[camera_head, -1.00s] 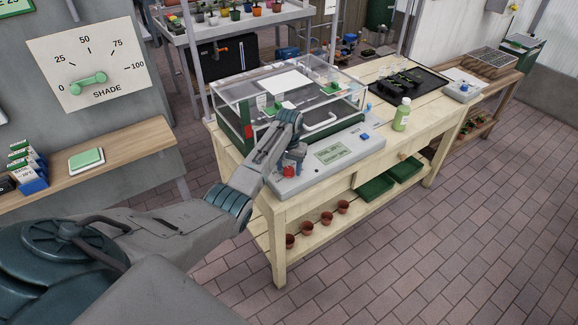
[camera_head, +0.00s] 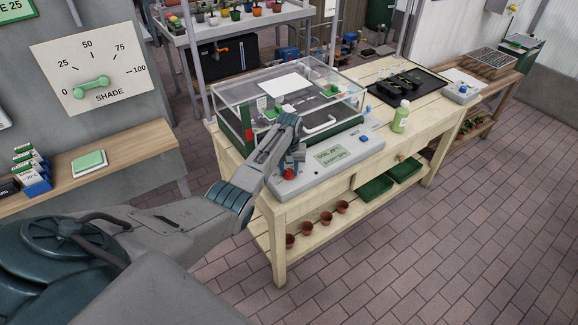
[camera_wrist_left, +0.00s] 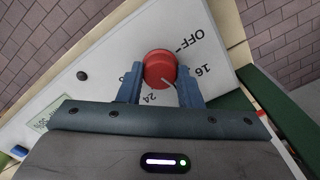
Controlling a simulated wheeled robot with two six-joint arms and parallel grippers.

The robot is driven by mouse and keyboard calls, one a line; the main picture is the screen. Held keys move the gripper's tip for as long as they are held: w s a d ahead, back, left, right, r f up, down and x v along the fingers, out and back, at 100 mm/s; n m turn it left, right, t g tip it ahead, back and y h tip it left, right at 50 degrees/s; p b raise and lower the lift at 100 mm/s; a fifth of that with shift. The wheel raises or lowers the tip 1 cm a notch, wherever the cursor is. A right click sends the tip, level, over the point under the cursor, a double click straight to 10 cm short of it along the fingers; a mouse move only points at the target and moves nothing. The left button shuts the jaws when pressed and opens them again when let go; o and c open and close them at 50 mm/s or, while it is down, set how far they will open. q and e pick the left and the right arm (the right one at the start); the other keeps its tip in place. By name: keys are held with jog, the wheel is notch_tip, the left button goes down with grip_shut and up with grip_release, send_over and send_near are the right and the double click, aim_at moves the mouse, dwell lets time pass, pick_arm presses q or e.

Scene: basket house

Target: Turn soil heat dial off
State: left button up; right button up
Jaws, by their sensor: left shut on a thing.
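The red soil heat dial (camera_head: 289,174) sits on the grey control panel at the front left of the glass-lidded propagator (camera_head: 236,94). In the left wrist view the dial (camera_wrist_left: 160,66) shows close up on a pale panel with the marks OFF, 16 and 24. Its white pointer line slants to the lower right, near 24 and toward 16. My left gripper (camera_head: 291,164) is over the dial, pointing down. In the wrist view its blue-grey fingers (camera_wrist_left: 160,80) are on both sides of the dial, shut on it. My right gripper is not in view.
A lit green display (camera_head: 330,156) and a blue button (camera_head: 364,138) are on the panel right of the dial. A green bottle (camera_head: 401,116) stands on the wooden bench right of the propagator. The brick floor in front is clear.

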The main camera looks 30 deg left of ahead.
pick_arm(q)
jog(key=n+p, duration=0.1)
jog(key=n, duration=0.1)
jog(key=n+p, duration=0.1)
jog(key=n, duration=0.1)
jog(key=shift+r+n, duration=0.2)
jog(key=shift+n, duration=0.2)
jog(key=n+p, duration=0.1)
jog(key=n, duration=0.2)
jog(key=shift+n+p, duration=0.3)
jog(key=shift+p, duration=0.1)
jog(key=n+p, duration=0.1)
jog(key=n, duration=0.3)
jog(key=shift+f, duration=0.1)
jog(key=shift+n+p, duration=0.35)
jog(key=shift+n, duration=1.75)
jog(key=o, duration=1)
